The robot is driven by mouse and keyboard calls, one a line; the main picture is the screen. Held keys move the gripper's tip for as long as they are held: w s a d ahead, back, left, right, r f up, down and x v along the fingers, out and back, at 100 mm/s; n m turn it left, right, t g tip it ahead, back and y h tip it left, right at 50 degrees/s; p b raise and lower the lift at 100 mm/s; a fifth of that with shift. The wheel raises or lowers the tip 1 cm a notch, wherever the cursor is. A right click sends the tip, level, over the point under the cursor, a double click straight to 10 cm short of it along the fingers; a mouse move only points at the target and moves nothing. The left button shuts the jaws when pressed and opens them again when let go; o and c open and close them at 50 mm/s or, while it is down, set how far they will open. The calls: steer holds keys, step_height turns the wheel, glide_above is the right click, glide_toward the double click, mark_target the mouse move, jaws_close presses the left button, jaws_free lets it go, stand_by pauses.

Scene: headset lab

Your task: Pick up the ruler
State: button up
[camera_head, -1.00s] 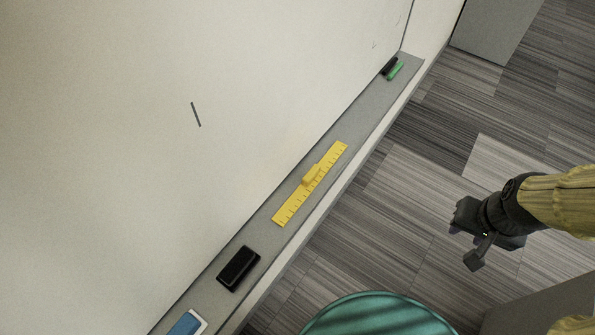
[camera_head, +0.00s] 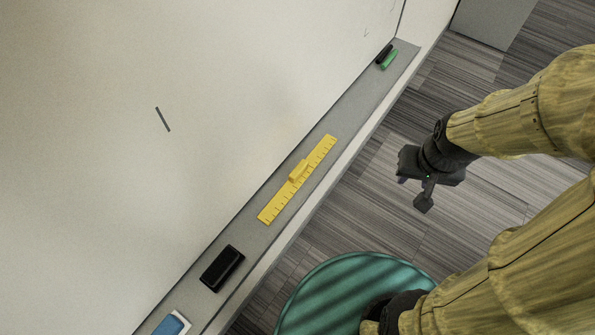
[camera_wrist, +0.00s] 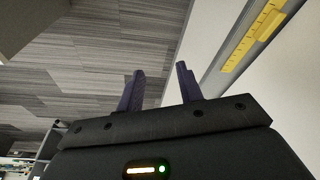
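The yellow ruler (camera_head: 297,180) lies flat on the grey ledge (camera_head: 358,107) below the whiteboard, with a raised yellow handle at its middle. It also shows at the upper right of the wrist view (camera_wrist: 254,38). My gripper (camera_head: 401,181) is to the right of the ledge in the head view, over the floor and apart from the ruler. In the wrist view its two dark fingers (camera_wrist: 160,90) stand apart with nothing between them. The ruler is outside the fingers, to their right.
A black eraser-like block (camera_head: 222,268) and a blue-and-white item (camera_head: 172,324) lie on the ledge nearer the bottom. Green and black markers (camera_head: 387,57) lie at its far end. A round teal seat or table (camera_head: 345,290) stands beside the ledge. The whiteboard (camera_head: 200,60) borders the ledge.

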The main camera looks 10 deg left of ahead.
steer(key=shift+o, duration=0.4)
steer(key=o, duration=0.4)
steer(key=shift+c, duration=0.2)
steer(key=shift+o, duration=0.6)
steer(key=shift+w+a+r, duration=0.15)
steer(key=shift+w+a, duration=0.1)
steer(key=shift+a, duration=0.05)
steer(key=w+a+m+g+p, duration=0.1)
steer(key=w+a+m+p, duration=0.1)
steer(key=a, duration=1)
steer(key=w+a+m+g+p, duration=0.1)
steer(key=w+a+p, duration=0.3)
steer(key=a, duration=0.8)
steer(key=shift+w+f+m+g+p, duration=0.3)
steer(key=shift+m+p, duration=0.2)
steer(key=shift+m, duration=0.3)
steer(key=shift+a, duration=0.1)
steer(key=p, duration=0.2)
glide_above(303, 176)
step_height(303, 176, down, 12)
steer(key=shift+r, duration=0.15)
steer(key=shift+f, duration=0.25)
